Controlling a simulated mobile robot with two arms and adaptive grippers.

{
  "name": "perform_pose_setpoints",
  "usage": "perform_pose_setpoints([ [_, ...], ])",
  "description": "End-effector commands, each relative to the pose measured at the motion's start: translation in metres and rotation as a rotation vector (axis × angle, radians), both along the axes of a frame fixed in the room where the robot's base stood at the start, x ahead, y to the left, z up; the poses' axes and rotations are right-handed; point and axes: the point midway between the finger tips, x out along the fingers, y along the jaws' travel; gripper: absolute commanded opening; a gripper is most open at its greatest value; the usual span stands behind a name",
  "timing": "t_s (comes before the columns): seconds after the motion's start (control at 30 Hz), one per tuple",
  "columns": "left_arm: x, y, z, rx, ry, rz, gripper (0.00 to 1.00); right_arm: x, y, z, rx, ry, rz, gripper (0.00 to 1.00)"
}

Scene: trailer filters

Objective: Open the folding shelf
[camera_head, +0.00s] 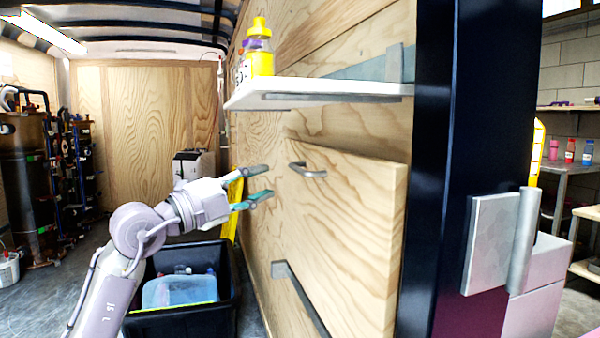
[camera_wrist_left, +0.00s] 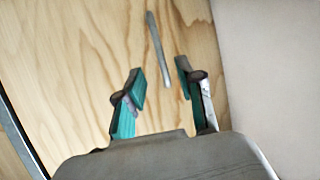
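The folding shelf (camera_head: 350,220) is a plywood panel on the trailer's side wall, hanging down and tilted slightly out from it. A grey metal handle (camera_head: 307,170) sits near its upper left. My left gripper (camera_head: 268,183) is open and empty, to the left of the handle and apart from it. In the left wrist view the gripper (camera_wrist_left: 160,88) has its teal-padded fingers spread. The handle (camera_wrist_left: 158,50) shows as a grey bar beyond the fingertips, roughly in line with the gap between them. My right gripper is not in view.
A white upper shelf (camera_head: 320,88) with a yellow-capped bottle (camera_head: 260,50) juts out above the panel. A black bin (camera_head: 180,310) stands on the floor below my left arm. A dark door post (camera_head: 440,170) is at the right. A metal bracket (camera_head: 300,295) is lower on the wall.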

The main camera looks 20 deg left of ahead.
Motion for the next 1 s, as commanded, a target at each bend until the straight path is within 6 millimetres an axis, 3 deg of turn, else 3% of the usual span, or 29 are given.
perform_pose_setpoints([
  [0.2,0.039,-0.027,0.008,-0.001,-0.001,-0.003,0.37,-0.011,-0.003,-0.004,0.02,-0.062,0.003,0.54],
  [0.43,0.069,-0.046,0.014,-0.001,0.001,-0.002,0.37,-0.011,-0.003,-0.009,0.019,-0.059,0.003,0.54],
  [0.87,0.079,-0.052,0.017,0.001,0.001,-0.001,0.37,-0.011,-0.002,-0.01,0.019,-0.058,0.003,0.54],
  [1.0,0.079,-0.052,0.017,0.001,0.001,-0.001,0.19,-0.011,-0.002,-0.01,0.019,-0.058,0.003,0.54],
])
